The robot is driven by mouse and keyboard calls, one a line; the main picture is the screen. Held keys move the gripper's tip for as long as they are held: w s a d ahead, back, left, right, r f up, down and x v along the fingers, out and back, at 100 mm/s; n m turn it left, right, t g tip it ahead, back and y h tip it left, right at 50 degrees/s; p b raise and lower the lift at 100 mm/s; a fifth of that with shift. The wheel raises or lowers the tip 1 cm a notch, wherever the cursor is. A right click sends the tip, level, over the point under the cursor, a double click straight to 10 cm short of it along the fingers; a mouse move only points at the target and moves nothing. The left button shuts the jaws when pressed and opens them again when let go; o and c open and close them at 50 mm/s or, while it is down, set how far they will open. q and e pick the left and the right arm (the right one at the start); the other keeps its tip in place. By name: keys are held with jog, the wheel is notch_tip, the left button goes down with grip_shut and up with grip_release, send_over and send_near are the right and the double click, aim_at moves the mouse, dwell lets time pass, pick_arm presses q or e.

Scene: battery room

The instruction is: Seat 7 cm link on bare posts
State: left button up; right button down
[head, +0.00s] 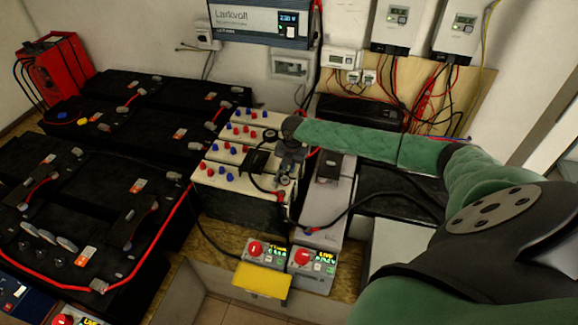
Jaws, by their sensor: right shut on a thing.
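My right arm reaches in from the right across the white battery block. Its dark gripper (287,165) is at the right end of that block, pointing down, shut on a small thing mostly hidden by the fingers. I cannot make out its shape or whether it touches a post. The white battery block (238,208) has rows of blue and red caps on top. A black box (258,161) sits on it, just left of the gripper. Several silver pieces (42,237) lie on the black battery at the lower left; I cannot tell their lengths. My left gripper is not in view.
Large black batteries (140,105) with grey posts and red cables fill the left. A grey case (325,205) stands right of the white block. Red-knobbed switch boxes (262,254) and a yellow plate (262,280) are in front. Cables hang at the back wall.

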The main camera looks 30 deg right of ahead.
dwell(0.4)
jog(key=c, duration=0.9)
grip_release()
jog(key=shift+c, duration=0.2)
jog(key=shift+r+p, duration=2.85)
jog(key=shift+r, duration=1.15)
